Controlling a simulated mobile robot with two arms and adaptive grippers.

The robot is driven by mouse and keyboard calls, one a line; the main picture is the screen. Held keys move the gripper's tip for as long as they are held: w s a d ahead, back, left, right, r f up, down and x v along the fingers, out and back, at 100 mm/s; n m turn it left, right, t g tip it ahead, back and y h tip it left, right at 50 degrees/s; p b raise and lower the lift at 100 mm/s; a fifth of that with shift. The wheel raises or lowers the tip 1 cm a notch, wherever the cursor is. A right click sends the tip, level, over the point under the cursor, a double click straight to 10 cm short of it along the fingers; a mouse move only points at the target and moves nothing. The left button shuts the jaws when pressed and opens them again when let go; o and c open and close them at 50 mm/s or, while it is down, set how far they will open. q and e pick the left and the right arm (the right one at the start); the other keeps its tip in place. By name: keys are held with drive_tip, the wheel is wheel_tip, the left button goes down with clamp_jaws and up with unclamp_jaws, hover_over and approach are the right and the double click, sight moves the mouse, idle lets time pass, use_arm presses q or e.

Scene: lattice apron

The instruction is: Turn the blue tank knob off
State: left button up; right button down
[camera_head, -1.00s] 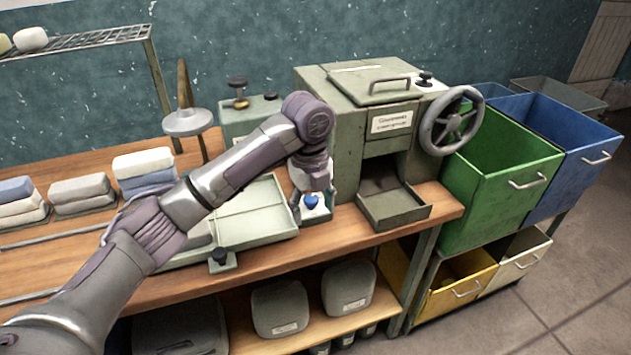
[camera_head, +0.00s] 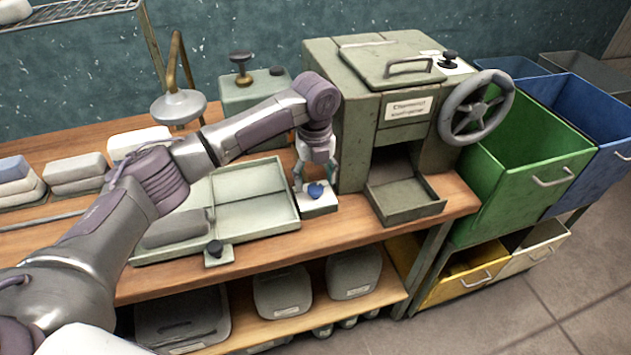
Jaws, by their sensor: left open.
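The gripper is open; I cannot tell whether a finger touches the knob. The tank (camera_head: 243,95) appears to be the green box with a brass-stemmed dark knob behind my arm, partly hidden by it. My right gripper is out of view.
The machine (camera_head: 345,110) with a handwheel (camera_head: 477,107) stands close to the right of my gripper. Green (camera_head: 520,170) and blue bins stand at the right.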

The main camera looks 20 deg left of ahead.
use_arm(q)
drive_tip(key=shift+s+f, duration=0.1)
drive_tip(key=shift+f, duration=1.05)
drive_tip(key=c, duration=1.1)
drive_tip(key=shift+r+n+p, duration=0.2)
drive_tip(key=shift+n+p, duration=0.2)
drive_tip(key=shift+p, duration=0.35)
drive_tip(key=shift+c, duration=0.2)
drive_tip(key=n+p, duration=0.7)
drive_tip(key=p, duration=0.1)
drive_tip(key=n+p, duration=0.4)
drive_tip(key=shift+n, duration=0.4)
drive_tip(key=n+p, duration=0.2)
drive_tip(key=n, duration=0.1)
drive_tip(key=shift+f+n+p, duration=0.1)
drive_tip(key=shift+n+p, duration=0.4)
drive_tip(key=shift+n, duration=0.7)
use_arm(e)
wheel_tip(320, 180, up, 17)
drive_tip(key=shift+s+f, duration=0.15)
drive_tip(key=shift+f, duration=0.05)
